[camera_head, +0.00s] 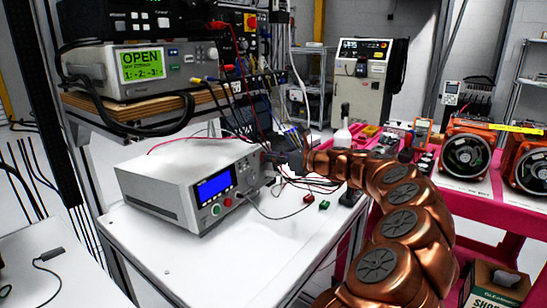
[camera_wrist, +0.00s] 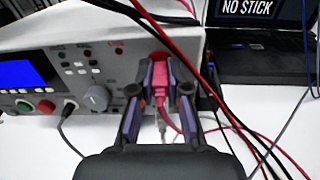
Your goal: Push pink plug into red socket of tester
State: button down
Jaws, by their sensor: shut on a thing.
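The tester (camera_head: 160,186) is a light grey box with a blue screen on the white table; its front panel also shows in the wrist view (camera_wrist: 75,120). My gripper (camera_wrist: 159,80) is at the panel's right end, its fingers on both sides of the pink plug (camera_wrist: 158,72) and shut on it. The plug's front end meets the red socket (camera_wrist: 157,56); how deep it sits is hidden. A pink lead runs from the plug down and right. In the head view my gripper (camera_head: 283,160) covers plug and socket.
Red and black cables (camera_wrist: 205,62) hang close by the right finger. A laptop (camera_wrist: 268,52) stands at right. Small red (camera_head: 309,198) and green (camera_head: 324,205) pieces lie on the table.

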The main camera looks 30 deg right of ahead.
jog(key=c, duration=1.1)
grip_release()
jog(key=shift+o, duration=0.2)
jog(key=shift+s+d+r+p, duration=0.2)
jog(key=shift+s+p, duration=0.15)
jog(key=shift+s, duration=0.2)
jog(key=p+v, duration=0.1)
jog(key=v, duration=0.1)
jog(key=p+v, duration=0.1)
jog(key=v, duration=0.2)
jog(key=shift+s+d+f, duration=0.15)
jog(key=shift+s+d, duration=0.05)
jog(key=shift+s, duration=0.15)
